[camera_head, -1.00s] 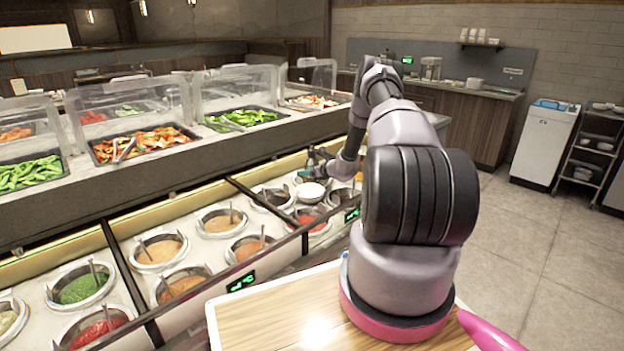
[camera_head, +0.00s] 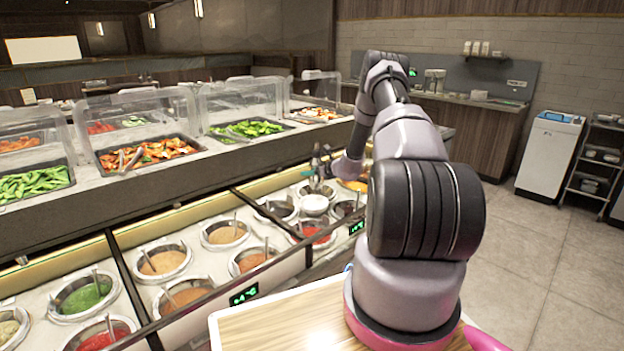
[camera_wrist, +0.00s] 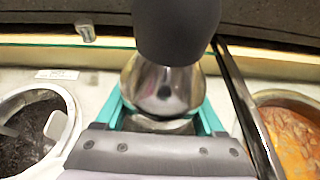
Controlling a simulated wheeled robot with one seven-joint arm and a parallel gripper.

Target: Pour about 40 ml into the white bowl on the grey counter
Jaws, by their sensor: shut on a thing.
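My gripper (camera_wrist: 162,118) has teal fingers closed around a shiny metal vessel (camera_wrist: 158,85) with a dark rounded part above it in the wrist view. In the head view, my gripper (camera_head: 321,168) is small and far off, at the end of my outstretched arm. The white bowl (camera_head: 315,205) stands among the sauce wells, just below my gripper in the picture. The bowl does not show in the wrist view. The contents of the held vessel are hidden, and I see no stream of liquid.
Sauce wells with ladles surround the spot, including a dark sauce (camera_wrist: 25,135) and an orange one (camera_wrist: 295,135) in the wrist view. A raised salad counter with clear guards (camera_head: 240,105) runs behind. A dark rail (camera_wrist: 245,105) passes right of my gripper.

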